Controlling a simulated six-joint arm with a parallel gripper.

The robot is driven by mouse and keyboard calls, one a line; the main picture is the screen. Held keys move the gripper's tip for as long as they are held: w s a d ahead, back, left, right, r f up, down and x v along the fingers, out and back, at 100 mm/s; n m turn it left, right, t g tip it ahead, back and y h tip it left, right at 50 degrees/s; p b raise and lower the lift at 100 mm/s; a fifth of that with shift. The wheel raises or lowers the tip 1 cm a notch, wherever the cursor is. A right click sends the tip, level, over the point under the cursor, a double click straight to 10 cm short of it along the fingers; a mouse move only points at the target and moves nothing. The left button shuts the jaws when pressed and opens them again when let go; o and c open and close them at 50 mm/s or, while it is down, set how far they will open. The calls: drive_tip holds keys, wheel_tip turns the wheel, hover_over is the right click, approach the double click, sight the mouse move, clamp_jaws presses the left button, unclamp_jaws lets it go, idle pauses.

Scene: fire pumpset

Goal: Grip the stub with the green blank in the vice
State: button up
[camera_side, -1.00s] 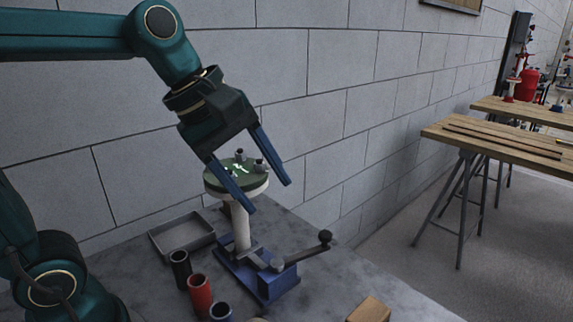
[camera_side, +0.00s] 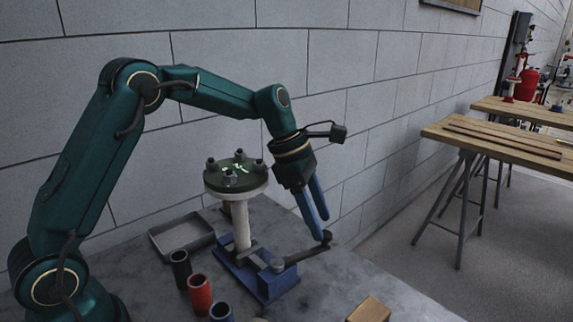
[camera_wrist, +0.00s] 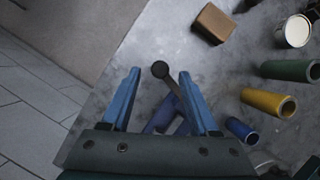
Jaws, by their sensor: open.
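The stub, a white pipe (camera_side: 241,226), stands upright in the blue vice (camera_side: 268,281), with the round green blank (camera_side: 237,179) on its top flange. Bolts stand on the blank around a light green mark. The vice's dark handle (camera_side: 303,255) reaches out to the right and ends in a black knob (camera_side: 326,236). My gripper (camera_side: 316,229) is open and empty, pointing down, right of the stub and at the knob. In the wrist view the knob (camera_wrist: 160,69) shows between the two blue fingers. Whether a finger touches it, I cannot tell.
A grey tray (camera_side: 182,246) lies behind the vice on the left. Black (camera_side: 180,268), red (camera_side: 200,294) and blue (camera_side: 221,312) cylinders stand at the front. A brown block (camera_side: 369,311) lies front right. A grey wall (camera_side: 380,100) runs close behind the bench.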

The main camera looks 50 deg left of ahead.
drive_tip(key=shift+x, duration=1.05)
clamp_jaws()
idle(0.7)
